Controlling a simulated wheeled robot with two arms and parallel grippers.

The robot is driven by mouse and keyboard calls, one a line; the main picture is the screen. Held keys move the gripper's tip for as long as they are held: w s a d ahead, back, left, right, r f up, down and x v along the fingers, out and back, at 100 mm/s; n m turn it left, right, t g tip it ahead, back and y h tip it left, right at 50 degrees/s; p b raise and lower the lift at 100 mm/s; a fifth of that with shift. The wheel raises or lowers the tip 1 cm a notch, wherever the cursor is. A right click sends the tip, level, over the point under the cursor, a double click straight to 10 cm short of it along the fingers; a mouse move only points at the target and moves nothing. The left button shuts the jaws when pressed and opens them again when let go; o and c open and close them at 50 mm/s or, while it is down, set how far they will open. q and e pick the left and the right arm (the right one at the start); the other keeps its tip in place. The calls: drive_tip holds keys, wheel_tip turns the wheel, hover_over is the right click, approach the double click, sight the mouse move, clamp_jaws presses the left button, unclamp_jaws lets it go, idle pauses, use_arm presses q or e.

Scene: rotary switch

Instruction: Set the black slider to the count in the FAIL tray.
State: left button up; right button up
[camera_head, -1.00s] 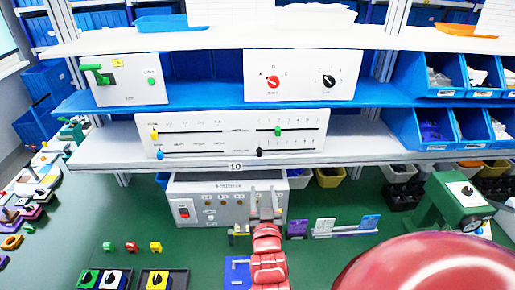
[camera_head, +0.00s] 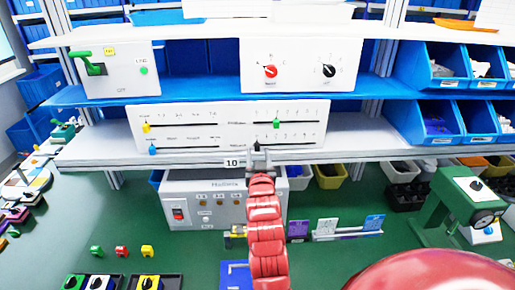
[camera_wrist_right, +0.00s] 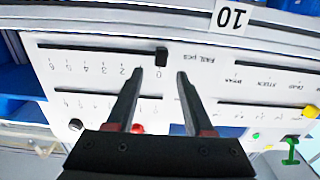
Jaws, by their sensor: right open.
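The black slider (camera_head: 257,147) sits at the left end of the lower right scale on the white slider panel (camera_head: 228,130). In the right wrist view, which is upside down, the black slider (camera_wrist_right: 161,56) stands at the 0 mark of a scale labelled FAIL. My right gripper (camera_head: 260,160) is just below the slider at the shelf's front edge. In the right wrist view its open, empty fingers (camera_wrist_right: 160,72) lie either side of the slider's line, apart from it. I cannot pick out the FAIL tray. My left gripper is not in view.
The panel also has yellow (camera_head: 146,127), blue (camera_head: 152,149) and green (camera_head: 276,124) sliders. A box with red and black knobs (camera_head: 298,65) stands on the shelf above. A grey box (camera_head: 224,197) is below the shelf. Blue bins (camera_head: 437,125) stand at the right.

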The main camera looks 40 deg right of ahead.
sight(257, 146)
drive_tip(key=shift+p+x, duration=0.4)
drive_tip(key=shift+x, duration=1.3)
drive_tip(key=shift+c, duration=0.3)
clamp_jaws()
